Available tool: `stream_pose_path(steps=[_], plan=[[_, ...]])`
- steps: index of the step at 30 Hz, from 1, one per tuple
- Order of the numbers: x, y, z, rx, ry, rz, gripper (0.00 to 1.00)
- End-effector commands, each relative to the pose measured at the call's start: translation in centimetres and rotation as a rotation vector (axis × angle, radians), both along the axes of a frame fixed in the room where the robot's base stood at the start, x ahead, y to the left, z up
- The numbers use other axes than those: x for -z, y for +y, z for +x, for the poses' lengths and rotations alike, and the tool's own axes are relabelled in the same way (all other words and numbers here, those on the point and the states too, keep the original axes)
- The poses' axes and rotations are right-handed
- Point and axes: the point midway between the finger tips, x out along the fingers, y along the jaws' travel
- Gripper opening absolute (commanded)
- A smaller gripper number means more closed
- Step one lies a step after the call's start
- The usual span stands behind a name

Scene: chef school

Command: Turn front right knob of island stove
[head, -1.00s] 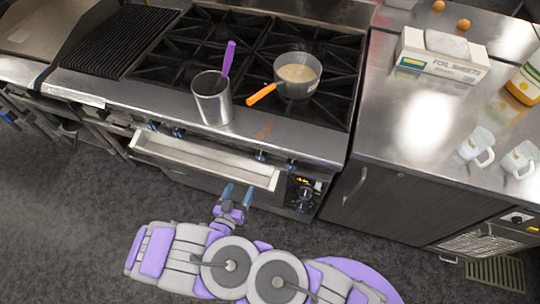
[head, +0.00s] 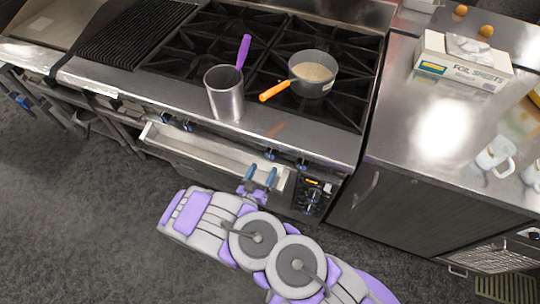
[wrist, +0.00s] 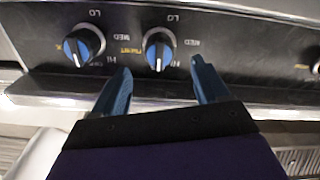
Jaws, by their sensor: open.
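The island stove (head: 320,143) has black grates and a steel front with blue-marked knobs. Two knobs are on its right part: the rightmost knob (head: 302,165) and one just left of it (head: 270,153). My gripper (head: 262,168) is open and empty, just below the latter. The lettering is upside down in the wrist view, where two black-and-blue knobs show, a left one (wrist: 83,46) and a right one (wrist: 158,48). There my open gripper (wrist: 161,66) has its fingertips either side of and short of the right one, with no contact visible.
A pulled-out drawer (head: 215,160) lies under the knobs, close to my gripper. On the stove stand a steel pot (head: 225,100) with a purple handle and a saucepan (head: 313,75) with an orange handle. A steel counter (head: 400,135) adjoins at right. The floor in front is clear.

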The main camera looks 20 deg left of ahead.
Motion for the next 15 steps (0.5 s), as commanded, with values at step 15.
stream_pose_path(steps=[15], plan=[[0.0, -0.6, 7.1, 0.003, -0.002, 0.001, 0.74]])
